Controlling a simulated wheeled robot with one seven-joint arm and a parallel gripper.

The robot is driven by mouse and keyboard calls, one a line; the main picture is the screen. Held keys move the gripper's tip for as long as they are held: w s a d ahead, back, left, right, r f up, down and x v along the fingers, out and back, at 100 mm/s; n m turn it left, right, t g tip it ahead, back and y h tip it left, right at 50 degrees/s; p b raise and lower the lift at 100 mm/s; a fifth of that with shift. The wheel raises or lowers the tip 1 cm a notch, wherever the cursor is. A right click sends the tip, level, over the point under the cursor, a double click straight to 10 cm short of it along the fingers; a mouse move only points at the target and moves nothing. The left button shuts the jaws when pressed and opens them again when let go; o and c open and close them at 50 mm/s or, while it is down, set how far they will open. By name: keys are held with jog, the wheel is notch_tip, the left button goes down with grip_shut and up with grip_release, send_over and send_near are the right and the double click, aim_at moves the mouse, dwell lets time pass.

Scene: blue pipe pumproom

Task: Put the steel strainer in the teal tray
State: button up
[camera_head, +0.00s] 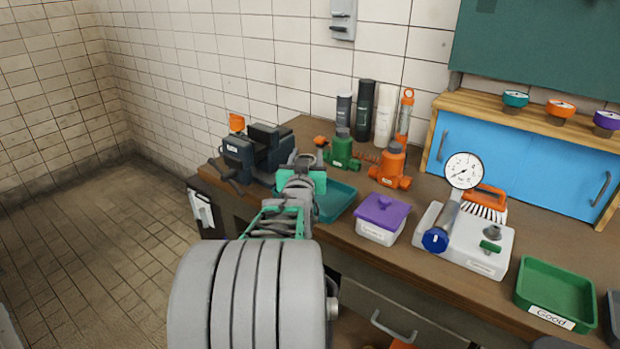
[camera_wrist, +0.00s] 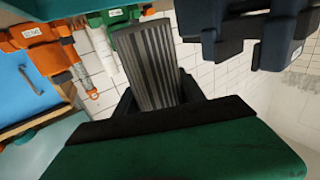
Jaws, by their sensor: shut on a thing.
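The steel strainer (camera_wrist: 150,65) is a grey, ribbed piece held between the dark fingers of my gripper (camera_wrist: 160,98) in the wrist view. In the head view my gripper (camera_head: 300,178) hangs over the left part of the teal tray, with the strainer's greyish end (camera_head: 306,160) showing beyond it. The teal tray (camera_head: 340,205) lies on the bench, partly hidden behind my gripper and arm. I cannot tell the exact height of the strainer above the tray.
A dark vise-like machine (camera_head: 250,155) stands close left of my gripper. Green (camera_head: 342,152) and orange (camera_head: 391,168) valves stand behind the tray. A purple-lidded box (camera_head: 382,215) is to its right, then a gauge pump (camera_head: 465,235) and a green tray (camera_head: 555,292).

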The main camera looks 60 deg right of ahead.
jog(key=shift+w+d+f+b, duration=0.1)
jog(key=shift+d+f+b, duration=0.3)
jog(key=shift+f, duration=0.65)
jog(key=shift+w+d+f+b, duration=0.1)
jog(key=shift+d+f+b, duration=0.35)
jog(key=shift+f, duration=0.6)
jog(key=shift+w+d+f+b, duration=0.1)
jog(key=shift+d+f+b, duration=0.1)
jog(key=shift+d+f, duration=0.6)
jog(key=shift+a+f, duration=0.25)
jog(key=shift+a, duration=0.05)
jog(key=shift+f, duration=0.2)
jog(key=o, duration=1.5)
jog(key=shift+c, duration=0.2)
jog(key=shift+r, duration=0.1)
